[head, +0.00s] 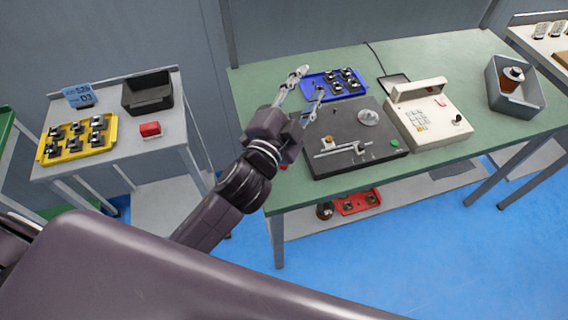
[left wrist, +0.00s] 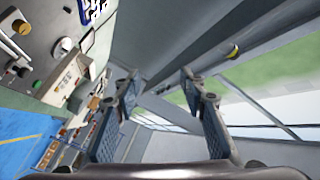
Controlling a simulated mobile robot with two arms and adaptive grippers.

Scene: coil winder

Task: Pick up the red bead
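No object is plainly a red bead. A small red spot (head: 284,167) shows at the table's left front edge, mostly hidden behind my left arm; I cannot tell what it is. My left gripper (head: 311,82) is above the back left of the green table, near the blue tray (head: 308,86). Its fingers are spread and empty; the left wrist view also shows the gap between them (left wrist: 160,76), with wall and floor beyond. My right gripper is in neither view.
The dark winder (head: 335,166) and beige console (head: 443,133) stand on the green table (head: 400,67). A grey bin (head: 493,87) is at right. A red block (head: 150,129), yellow tray (head: 44,156) and black bin (head: 148,104) are on the left cart. A red tray (head: 358,206) lies below.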

